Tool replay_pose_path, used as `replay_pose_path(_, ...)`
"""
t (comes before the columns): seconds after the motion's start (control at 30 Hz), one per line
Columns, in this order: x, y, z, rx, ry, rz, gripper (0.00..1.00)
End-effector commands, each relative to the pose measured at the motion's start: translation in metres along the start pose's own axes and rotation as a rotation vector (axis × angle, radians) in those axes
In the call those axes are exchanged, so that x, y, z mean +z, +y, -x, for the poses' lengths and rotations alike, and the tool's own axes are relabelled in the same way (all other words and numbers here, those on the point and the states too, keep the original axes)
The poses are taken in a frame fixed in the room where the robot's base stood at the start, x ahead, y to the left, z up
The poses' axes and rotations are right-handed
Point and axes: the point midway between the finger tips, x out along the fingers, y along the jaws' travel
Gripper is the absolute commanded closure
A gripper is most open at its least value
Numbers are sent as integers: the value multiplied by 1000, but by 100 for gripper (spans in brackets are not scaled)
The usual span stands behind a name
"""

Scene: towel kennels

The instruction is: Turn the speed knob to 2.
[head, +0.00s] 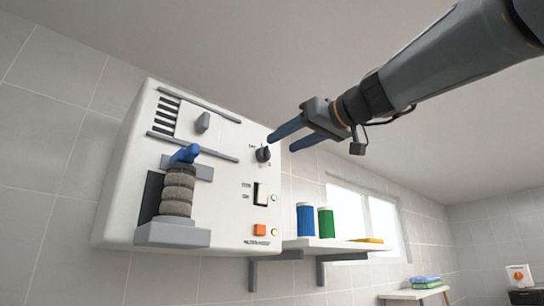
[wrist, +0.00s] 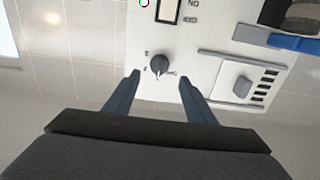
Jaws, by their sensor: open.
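My gripper (head: 281,143) is open and empty, just right of the knob in the head view. In the wrist view its two blue fingers (wrist: 162,77) are spread either side of the knob, apart from it.
A shelf (head: 330,245) with blue and green containers is at lower right.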

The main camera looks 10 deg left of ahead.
Motion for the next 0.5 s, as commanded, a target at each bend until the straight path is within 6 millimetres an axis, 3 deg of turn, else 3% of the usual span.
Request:
replay_pose_path(0.3, 0, 0, -49, 0, -5, -4, 50)
replay_pose_path(0.5, 1, 1, -67, 1, -4, -5, 50)
